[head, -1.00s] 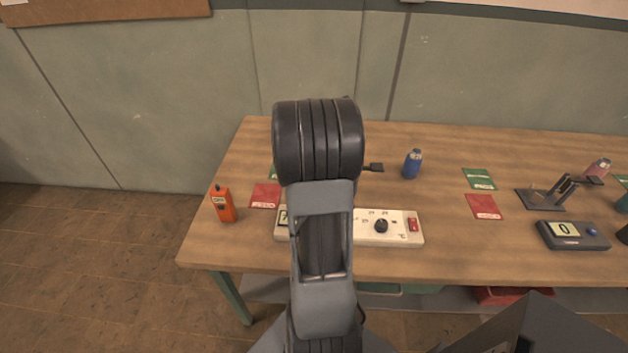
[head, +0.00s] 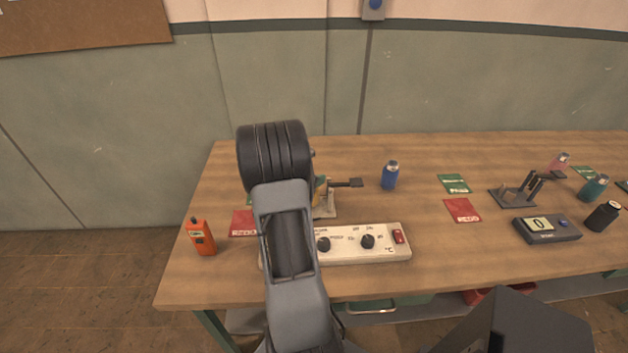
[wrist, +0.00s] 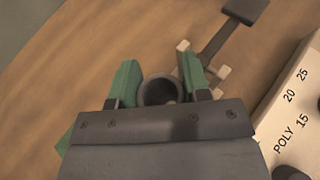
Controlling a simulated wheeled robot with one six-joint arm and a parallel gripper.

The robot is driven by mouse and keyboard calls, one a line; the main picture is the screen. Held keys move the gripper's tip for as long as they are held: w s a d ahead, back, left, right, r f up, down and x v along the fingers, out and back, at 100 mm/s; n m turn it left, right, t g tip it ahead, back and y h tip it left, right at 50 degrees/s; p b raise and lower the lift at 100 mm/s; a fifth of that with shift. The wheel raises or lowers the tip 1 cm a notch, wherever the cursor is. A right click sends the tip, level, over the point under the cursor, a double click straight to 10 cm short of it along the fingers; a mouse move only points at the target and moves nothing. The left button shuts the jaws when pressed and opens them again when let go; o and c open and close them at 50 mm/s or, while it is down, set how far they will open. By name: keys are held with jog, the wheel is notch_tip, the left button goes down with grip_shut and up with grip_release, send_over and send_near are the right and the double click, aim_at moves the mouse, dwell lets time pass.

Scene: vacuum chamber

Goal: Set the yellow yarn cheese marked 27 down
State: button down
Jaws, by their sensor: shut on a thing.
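My gripper (wrist: 160,85) shows in the wrist view with its two green fingers on either side of a dark grey hollow tube end (wrist: 160,91), and it is shut on it. I take this for the core of the yellow yarn cheese; its marking is not visible. In the head view my arm hides most of the gripper. A small yellow patch, probably the cheese (head: 321,188), shows just right of the arm, above the table (head: 380,290). I cannot tell whether it touches anything below.
A pale-based stand with a dark paddle (head: 346,183) is beside the gripper. A white control box (head: 345,245) is in front. An orange device (head: 200,237) and red card (head: 243,223) are left. A blue bottle (head: 390,175) and a scale (head: 547,229) are right.

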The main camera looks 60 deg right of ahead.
jog(key=shift+f, duration=0.75)
jog(key=shift+f, duration=0.15)
jog(key=c, duration=0.9)
grip_release()
jog(key=shift+o, duration=0.2)
